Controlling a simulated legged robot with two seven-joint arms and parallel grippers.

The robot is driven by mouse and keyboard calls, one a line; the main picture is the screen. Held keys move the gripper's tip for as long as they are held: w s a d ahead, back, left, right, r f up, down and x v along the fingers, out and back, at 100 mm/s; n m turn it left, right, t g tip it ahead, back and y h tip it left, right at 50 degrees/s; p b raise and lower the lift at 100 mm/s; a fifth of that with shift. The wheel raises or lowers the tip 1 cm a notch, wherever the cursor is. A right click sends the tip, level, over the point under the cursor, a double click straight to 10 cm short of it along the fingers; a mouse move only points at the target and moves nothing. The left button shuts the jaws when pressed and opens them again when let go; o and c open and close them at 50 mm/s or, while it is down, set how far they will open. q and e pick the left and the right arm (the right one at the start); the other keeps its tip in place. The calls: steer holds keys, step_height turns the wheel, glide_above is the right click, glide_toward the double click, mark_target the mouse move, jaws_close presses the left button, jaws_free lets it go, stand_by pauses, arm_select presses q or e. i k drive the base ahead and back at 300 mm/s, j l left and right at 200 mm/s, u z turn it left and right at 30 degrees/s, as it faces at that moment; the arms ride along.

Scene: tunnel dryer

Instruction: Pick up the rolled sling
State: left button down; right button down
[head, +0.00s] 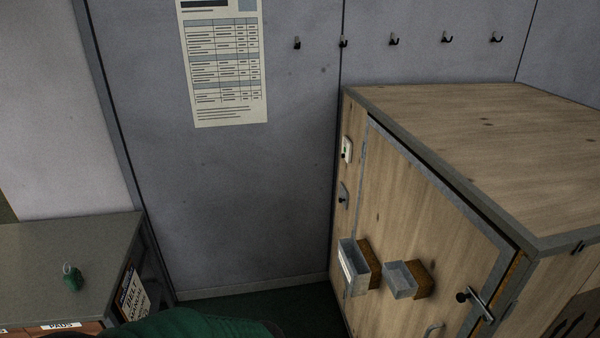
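A small green bundle with a pale loop at its top, which looks like the rolled sling (72,278), sits on the grey top of a bench or cabinet (60,240) at the lower left of the head view. It stands apart from the top's right edge, with clear surface around it. Nothing touches it that I can see. Neither of my grippers is in view.
A large wooden cabinet (480,130) with a metal-edged door (420,210) fills the right. Two small open boxes (352,268) (404,281) stick out from it. Wall hooks (394,40) hang above. A large green shape (190,325) crosses the bottom edge.

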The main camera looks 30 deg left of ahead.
mark_target(72, 278)
steer(key=u, duration=2.45)
steer(key=i+j+z, duration=0.1)
steer(key=i+z, duration=0.15)
steer(key=i, duration=0.3)
steer(key=i+j+z, duration=0.25)
steer(key=i, duration=0.3)
steer(key=i+j+z, duration=0.3)
steer(key=i, duration=0.2)
steer(key=i+j+z, duration=0.25)
steer(key=i, duration=0.25)
